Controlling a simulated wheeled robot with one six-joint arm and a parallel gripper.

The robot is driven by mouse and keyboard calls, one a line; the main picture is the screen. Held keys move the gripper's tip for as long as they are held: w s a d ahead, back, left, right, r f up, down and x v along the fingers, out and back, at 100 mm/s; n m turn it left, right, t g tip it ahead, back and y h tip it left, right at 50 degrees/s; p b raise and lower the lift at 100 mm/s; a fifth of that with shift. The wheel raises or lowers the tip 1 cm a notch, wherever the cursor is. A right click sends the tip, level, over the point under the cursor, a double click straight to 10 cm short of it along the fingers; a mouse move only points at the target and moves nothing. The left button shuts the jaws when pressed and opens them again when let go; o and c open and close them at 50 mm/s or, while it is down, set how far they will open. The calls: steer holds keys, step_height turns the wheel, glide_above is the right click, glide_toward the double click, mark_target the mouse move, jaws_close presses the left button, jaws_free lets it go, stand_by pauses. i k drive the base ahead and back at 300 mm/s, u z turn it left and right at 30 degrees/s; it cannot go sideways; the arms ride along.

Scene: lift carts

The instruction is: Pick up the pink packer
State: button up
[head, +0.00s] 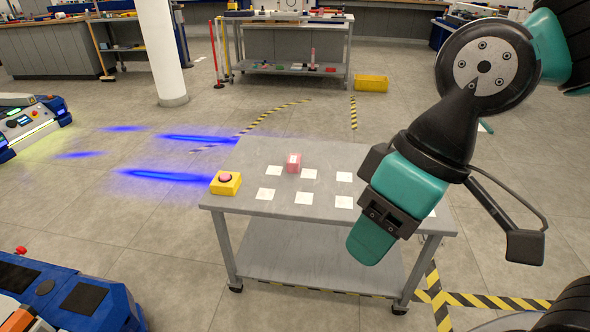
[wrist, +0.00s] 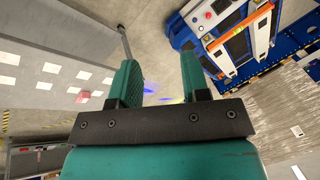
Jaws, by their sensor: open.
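The pink packer (head: 294,163), a small pink block with a pale top, stands on the grey lift cart (head: 255,155) among white square markers. In the wrist view a small pinkish-red thing (wrist: 83,97) left of the fingers appears to be the same block. My gripper (head: 372,243) is over the right front part of the cart, to the right of the packer and apart from it. In the wrist view its two teal fingers (wrist: 159,60) are spread with nothing between them.
Blue machines (head: 75,300) stand at the lower left and far left. A workbench (head: 290,70) and yellow bin (head: 371,83) stand behind. Floor around the cart is mostly clear.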

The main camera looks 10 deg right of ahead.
mark_target(293, 161)
steer(key=u, duration=0.3)
steer(key=i, duration=1)
steer(key=u, duration=0.1)
